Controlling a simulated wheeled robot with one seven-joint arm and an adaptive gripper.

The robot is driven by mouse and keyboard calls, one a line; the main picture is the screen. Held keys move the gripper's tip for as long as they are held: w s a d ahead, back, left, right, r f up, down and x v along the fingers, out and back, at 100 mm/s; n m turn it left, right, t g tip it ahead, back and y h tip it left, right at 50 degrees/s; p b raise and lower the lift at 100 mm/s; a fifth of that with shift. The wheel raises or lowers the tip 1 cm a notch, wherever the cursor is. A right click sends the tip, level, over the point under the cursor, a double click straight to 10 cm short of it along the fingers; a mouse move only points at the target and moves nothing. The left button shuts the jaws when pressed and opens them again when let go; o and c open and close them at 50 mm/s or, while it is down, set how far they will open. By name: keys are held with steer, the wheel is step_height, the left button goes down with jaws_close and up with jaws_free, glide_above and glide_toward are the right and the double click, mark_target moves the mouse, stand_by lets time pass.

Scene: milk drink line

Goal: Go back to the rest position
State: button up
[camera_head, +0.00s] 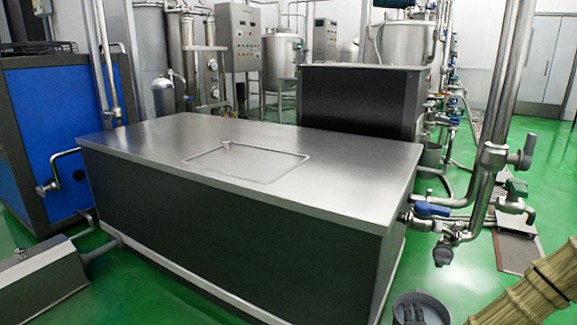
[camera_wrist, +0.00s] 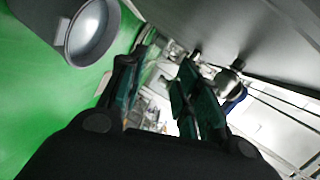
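In the wrist view my gripper (camera_wrist: 158,75) shows its dark fingers with teal pads spread apart. Nothing is seen held in the gap between them. The metal valves and pipes (camera_wrist: 236,72) lie beyond the right finger. In the head view I cannot make out the gripper clearly.
A large steel-topped tank (camera_head: 260,240) with a flat hatch (camera_head: 248,163) fills the middle. Pipes with valves (camera_head: 494,160) rise at its right. A blue cabinet (camera_head: 60,130) stands left. A grey round container (camera_head: 398,303) is cut off at the bottom. A grey cylinder (camera_wrist: 90,30) is near my gripper.

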steer(key=s+a+f+n+g+y, duration=0.55)
steer(key=s+a+f+n, duration=0.45)
steer(key=s+a+f, duration=0.4)
steer(key=s+f+n+g, duration=0.3)
steer(key=s+n+g, duration=0.15)
steer(key=s, duration=0.85)
steer(key=s+f+n+g, duration=0.4)
steer(key=s+g, duration=0.1)
steer(key=s, duration=0.8)
step_height(320, 180, up, 36)
steer(key=p, duration=3.6)
steer(key=shift+w+a, duration=0.15)
steer(key=shift+w, duration=0.1)
